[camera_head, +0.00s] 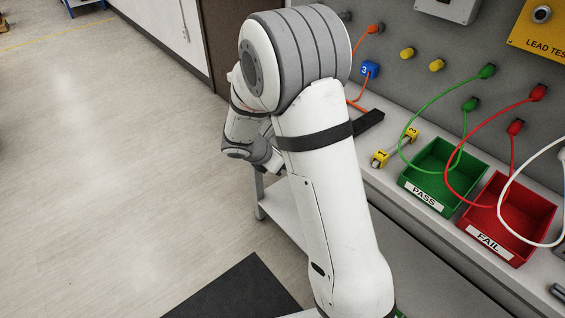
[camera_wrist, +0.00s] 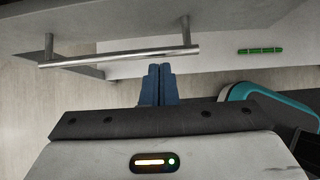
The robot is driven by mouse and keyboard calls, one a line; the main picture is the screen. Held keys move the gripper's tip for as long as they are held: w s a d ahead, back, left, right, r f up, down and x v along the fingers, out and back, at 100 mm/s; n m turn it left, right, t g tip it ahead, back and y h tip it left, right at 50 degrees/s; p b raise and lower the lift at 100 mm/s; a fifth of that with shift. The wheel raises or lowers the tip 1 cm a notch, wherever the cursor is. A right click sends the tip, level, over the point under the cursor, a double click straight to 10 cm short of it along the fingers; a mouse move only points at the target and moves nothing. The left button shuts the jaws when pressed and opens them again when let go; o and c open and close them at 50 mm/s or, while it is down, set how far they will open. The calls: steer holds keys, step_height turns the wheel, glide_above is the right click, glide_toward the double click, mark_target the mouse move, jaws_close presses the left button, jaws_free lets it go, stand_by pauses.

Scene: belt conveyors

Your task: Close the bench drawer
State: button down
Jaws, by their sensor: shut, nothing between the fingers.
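The metal bar handle (camera_wrist: 120,56) of the bench drawer runs across the upper left of the wrist view on two posts. The grey drawer front (camera_wrist: 110,22) lies behind it. My gripper (camera_wrist: 158,70) has blue fingers, which are shut together and empty. In the picture their tips lie just below the bar, near its right half; I cannot tell whether they touch it. How far the drawer stands out does not show clearly. In the head view my arm covers the handle and the gripper.
Cables hang from the wall panel. A lower shelf (camera_head: 284,207) shows under the bench. Open floor (camera_head: 110,170) lies at left, with a dark mat (camera_head: 232,290) in front.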

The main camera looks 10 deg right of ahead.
steer(key=s+a+f+p+v, duration=0.1)
steer(key=p+v, duration=0.1)
steer(key=v, duration=1)
steer(key=s+d+r+m+y+p, duration=0.2)
steer(key=s+d+r+m+y, duration=0.1)
steer(key=s+r+m, duration=0.4)
steer(key=s+d+r+m+y+p, duration=0.3)
steer(key=s+r+m, duration=0.4)
steer(key=s+m, duration=0.6)
steer(key=d+m+y, duration=0.1)
steer(key=m, duration=0.2)
steer(key=shift+s+d+r+g, duration=0.25)
steer(key=shift+s+r+g, duration=0.1)
steer(key=shift+s+g, duration=0.05)
